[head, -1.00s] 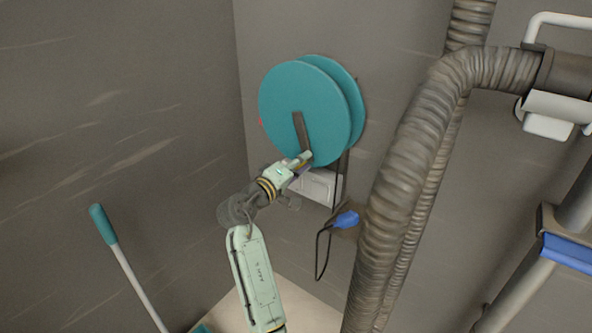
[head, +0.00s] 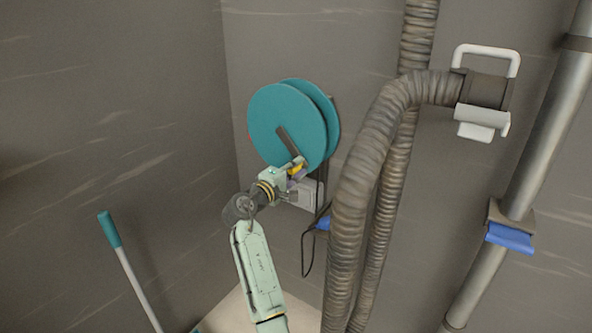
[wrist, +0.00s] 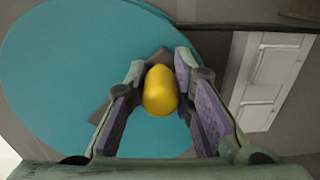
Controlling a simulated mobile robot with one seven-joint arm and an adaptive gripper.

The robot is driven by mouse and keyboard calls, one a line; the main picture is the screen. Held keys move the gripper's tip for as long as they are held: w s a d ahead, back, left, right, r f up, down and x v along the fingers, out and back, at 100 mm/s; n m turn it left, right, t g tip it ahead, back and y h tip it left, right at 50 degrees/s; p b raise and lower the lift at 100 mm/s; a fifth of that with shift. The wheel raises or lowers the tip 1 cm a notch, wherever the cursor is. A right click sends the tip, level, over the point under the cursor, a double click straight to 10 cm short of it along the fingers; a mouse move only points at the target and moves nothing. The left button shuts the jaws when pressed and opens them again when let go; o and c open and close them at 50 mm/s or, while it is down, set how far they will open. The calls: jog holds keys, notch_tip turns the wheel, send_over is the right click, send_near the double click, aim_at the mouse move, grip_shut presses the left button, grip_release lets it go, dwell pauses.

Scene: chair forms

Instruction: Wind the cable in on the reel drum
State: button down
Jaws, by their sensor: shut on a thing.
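The teal reel drum (head: 275,115) is mounted on the back wall, with a dark crank arm (head: 288,141) across its front face. The crank slants from the drum's middle down to the right. My gripper (head: 297,172) is at the crank's outer end, shut on the yellow crank knob (wrist: 160,91), which sits between the purple pads in the wrist view. The dark cable (head: 304,252) hangs below the reel in a loop, with a blue plug (head: 323,223) at its end, partly hidden behind the ribbed hose. The drum's core is mostly hidden by its front disc.
A thick ribbed hose (head: 351,190) hangs close to the right of the reel. A white wall box (head: 308,194) sits just below the drum.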

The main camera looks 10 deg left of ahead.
jog(key=shift+a+r, duration=0.1)
jog(key=shift+r, duration=0.35)
jog(key=c, duration=1.8)
grip_release()
jog(key=shift+w, duration=0.1)
jog(key=o, duration=0.4)
jog(key=shift+f, duration=0.25)
jog(key=v, duration=1.2)
